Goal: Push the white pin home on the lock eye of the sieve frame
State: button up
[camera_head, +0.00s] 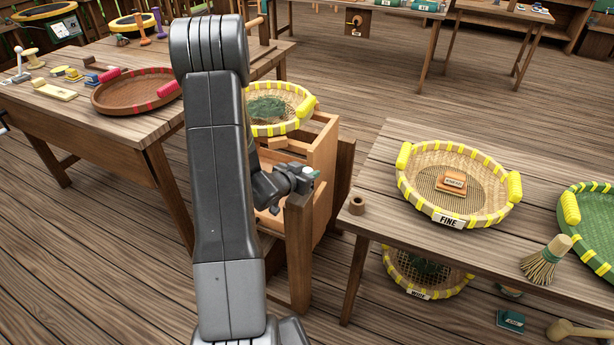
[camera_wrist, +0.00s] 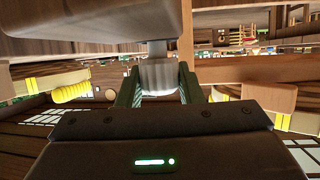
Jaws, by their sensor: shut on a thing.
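My gripper (camera_head: 308,178) is at the top of the near post of the wooden sieve frame (camera_head: 300,250), right of my arm. In the wrist view my gripper (camera_wrist: 158,88) is shut on the white pin (camera_wrist: 158,73), whose pale grey-white head sits between the dark green fingers. The pin's narrower shank runs up to a wooden block (camera_wrist: 90,18) at the top of the picture. I cannot make out the lock eye or how deep the pin sits. In the head view the pin is too small to tell apart from the fingertips.
A yellow-rimmed sieve basket (camera_head: 300,116) with dark green contents rests on the frame behind my gripper. A table (camera_head: 390,205) at right holds a basket labelled FINE (camera_head: 490,215), a brush (camera_head: 543,262) and a small brown ring (camera_head: 357,205). Another table (camera_head: 110,125) stands left.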

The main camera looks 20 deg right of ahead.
notch_tip(320, 180, up, 16)
jog(key=p, duration=0.4)
jog(key=shift+f+b, duration=3.1)
jog(key=shift+f, duration=0.75)
jog(key=shift+f+b, duration=3.5)
jog(key=shift+f, duration=1.3)
jog(key=o, duration=1.1)
jog(key=p+v, duration=0.2)
jog(key=v, duration=1.2)
